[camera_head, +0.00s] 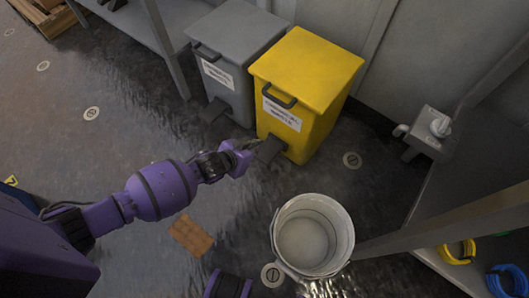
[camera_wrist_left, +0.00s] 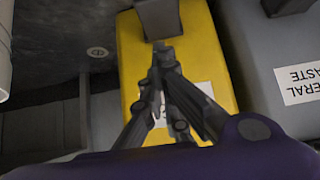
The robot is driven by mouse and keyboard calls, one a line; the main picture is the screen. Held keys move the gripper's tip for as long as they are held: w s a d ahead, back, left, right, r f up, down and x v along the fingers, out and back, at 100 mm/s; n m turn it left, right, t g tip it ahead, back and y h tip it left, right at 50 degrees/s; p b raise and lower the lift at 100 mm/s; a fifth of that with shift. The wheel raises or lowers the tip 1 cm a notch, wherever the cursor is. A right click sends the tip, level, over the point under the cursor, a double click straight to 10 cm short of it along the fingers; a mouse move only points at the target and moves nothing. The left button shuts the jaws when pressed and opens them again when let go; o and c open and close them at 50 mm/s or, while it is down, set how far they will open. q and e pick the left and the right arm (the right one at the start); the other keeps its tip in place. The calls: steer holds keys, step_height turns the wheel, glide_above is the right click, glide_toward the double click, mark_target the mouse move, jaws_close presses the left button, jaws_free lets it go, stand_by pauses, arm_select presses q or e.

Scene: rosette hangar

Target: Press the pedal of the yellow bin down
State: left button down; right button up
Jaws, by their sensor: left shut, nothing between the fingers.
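The yellow bin (camera_head: 310,75) stands upright against the wall with its lid closed. Its dark grey pedal (camera_head: 270,148) sticks out low at the front. In the left wrist view the yellow bin (camera_wrist_left: 130,65) appears upside down, with the pedal (camera_wrist_left: 158,18) at the top. My left gripper (camera_head: 252,146) is shut and empty, just left of the pedal in the head view. In the left wrist view its fingertips (camera_wrist_left: 161,46) are close to the pedal's edge; I cannot tell whether they touch it. My right gripper is not in view.
A grey bin (camera_head: 242,35) with its own pedal (camera_head: 213,110) stands left of the yellow one. A white bucket (camera_head: 338,215) stands on the floor in front. A brown slab (camera_head: 191,235) lies nearby. A bench leg rises left of the bins. The floor at left is mostly clear.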

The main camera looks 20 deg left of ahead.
arm_select(q)
steer(key=b, duration=0.5)
glide_above(267, 155)
steer(key=f, duration=0.7)
steer(key=shift+s+a, duration=0.1)
steer(key=shift+s, duration=0.25)
step_height(267, 155, down, 2)
steer(key=shift+w+f+b, duration=0.15)
steer(key=shift+f+b, duration=0.05)
steer(key=shift+b, duration=0.55)
steer(key=shift+w+f+b, duration=0.1)
steer(key=shift+f+b, duration=0.35)
steer(key=shift+f, duration=0.2)
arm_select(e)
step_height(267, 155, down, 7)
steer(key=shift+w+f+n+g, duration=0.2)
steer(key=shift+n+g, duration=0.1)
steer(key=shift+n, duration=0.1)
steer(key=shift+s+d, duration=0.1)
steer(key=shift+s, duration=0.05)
